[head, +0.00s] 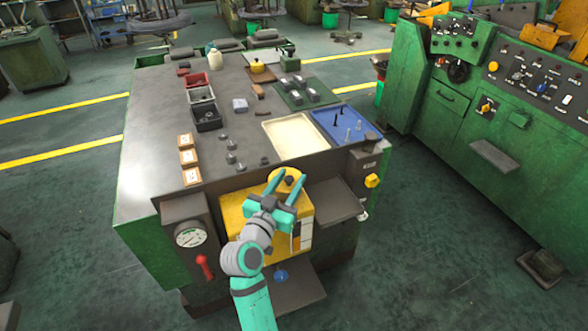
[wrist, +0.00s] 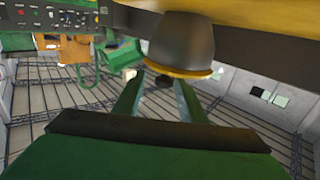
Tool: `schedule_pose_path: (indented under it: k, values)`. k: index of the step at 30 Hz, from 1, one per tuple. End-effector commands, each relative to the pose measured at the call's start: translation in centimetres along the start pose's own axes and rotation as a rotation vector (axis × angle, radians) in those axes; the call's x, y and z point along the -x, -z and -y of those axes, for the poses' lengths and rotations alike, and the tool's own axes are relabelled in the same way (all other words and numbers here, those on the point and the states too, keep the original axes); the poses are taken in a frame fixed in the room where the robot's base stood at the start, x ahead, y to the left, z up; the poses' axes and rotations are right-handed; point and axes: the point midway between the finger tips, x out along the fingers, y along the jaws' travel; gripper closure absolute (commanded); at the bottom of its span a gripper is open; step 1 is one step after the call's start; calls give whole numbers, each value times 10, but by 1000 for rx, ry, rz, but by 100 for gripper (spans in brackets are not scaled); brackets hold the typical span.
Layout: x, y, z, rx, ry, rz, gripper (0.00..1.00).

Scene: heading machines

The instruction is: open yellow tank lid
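The yellow tank (head: 232,216) is set into the near side of the green workbench, with a yellow top face. A dark rounded knob with a yellow base (head: 289,179) stands at the tank's far edge. In the wrist view the dark knob with a yellow ring (wrist: 182,42) hangs from a dark edge below a yellow surface (wrist: 270,12). My gripper (head: 287,178) is over the tank, its two teal fingers spread. In the wrist view the open fingers (wrist: 158,84) are just below the knob and nothing is held. I cannot tell whether they touch it.
The bench top (head: 150,120) holds small boxes, metal parts, a cream tray (head: 296,136) and a blue tray (head: 345,124). A gauge with a red lever (head: 204,266) is left of the tank. A green machine (head: 490,110) stands at right. Floor between is clear.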

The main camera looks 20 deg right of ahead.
Motion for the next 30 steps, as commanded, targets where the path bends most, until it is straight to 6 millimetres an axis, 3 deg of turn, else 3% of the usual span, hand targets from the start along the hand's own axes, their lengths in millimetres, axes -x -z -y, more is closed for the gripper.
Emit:
schedule_pose_path:
  k: [3, 9, 21, 26, 30]
  values:
    - [-19, 1, 2, 0, 3, 0, 62]
    - [-39, 0, 6, 1, 8, -1, 62]
    - [-46, 0, 6, 1, 9, 0, 62]
    - [-46, 0, 6, 1, 9, 0, 98]
    - [-46, 0, 5, 1, 9, 0, 100]
